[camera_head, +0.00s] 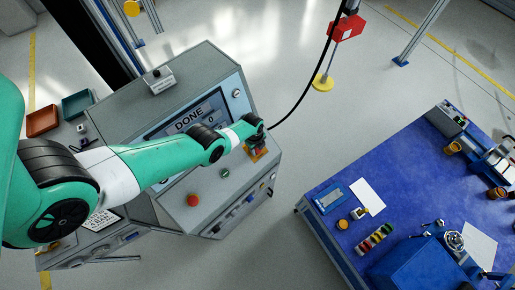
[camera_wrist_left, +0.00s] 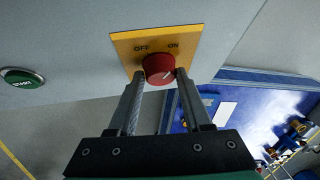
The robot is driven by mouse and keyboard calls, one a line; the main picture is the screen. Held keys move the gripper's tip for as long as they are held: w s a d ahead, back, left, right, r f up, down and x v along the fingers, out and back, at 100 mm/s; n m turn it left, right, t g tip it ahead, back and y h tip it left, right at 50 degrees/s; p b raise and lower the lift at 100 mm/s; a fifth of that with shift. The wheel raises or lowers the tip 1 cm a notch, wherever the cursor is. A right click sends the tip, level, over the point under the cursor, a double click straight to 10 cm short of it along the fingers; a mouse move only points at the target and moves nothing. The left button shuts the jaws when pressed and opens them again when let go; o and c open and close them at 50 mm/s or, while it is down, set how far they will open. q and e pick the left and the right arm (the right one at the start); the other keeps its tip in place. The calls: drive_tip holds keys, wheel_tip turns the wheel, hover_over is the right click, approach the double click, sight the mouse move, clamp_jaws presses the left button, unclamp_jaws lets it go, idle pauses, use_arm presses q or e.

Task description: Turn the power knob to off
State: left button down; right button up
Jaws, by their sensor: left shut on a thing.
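The red power knob (camera_wrist_left: 158,66) sits on a yellow plate (camera_wrist_left: 124,42) marked OFF on the left and ON on the right in the left wrist view. My left gripper (camera_wrist_left: 160,76) is shut on the knob, one finger on each side. A pale mark shows on the knob, but I cannot tell surely which label it points to. In the head view my left gripper (camera_head: 254,141) is over the yellow plate (camera_head: 262,154) at the console's right end and hides the knob. My right gripper is not in view.
The grey console (camera_head: 190,80) has a screen (camera_head: 190,118) reading DONE, a red button (camera_head: 193,200) and a green START button (camera_head: 225,173), also in the left wrist view (camera_wrist_left: 22,77). A blue-topped table (camera_head: 330,235) with small items stands at the right. Open floor lies between.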

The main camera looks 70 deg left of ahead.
use_arm(q)
drive_tip(key=shift+s+d+n+t+y+p, duration=0.15)
drive_tip(key=shift+n+t+y+p, duration=0.4)
drive_tip(key=shift+n+p, duration=0.7)
drive_tip(key=shift+n+t+y, duration=0.35)
drive_tip(key=shift+n+t, duration=0.1)
drive_tip(key=shift+n, duration=0.4)
drive_tip(key=shift+d+f+n+t+y, duration=0.15)
drive_tip(key=shift+n+t+y, duration=0.2)
drive_tip(key=shift+n, duration=0.35)
drive_tip(key=shift+f+n+y+b, duration=0.15)
drive_tip(key=shift+n+y+b, duration=0.4)
drive_tip(key=shift+n, duration=0.55)
drive_tip(key=shift+d+n+t+y+b, duration=0.1)
drive_tip(key=shift+n+t+y+b, duration=0.25)
drive_tip(key=shift+n+y+b, duration=0.85)
drive_tip(key=shift+n, duration=0.3)
drive_tip(key=shift+s, duration=0.1)
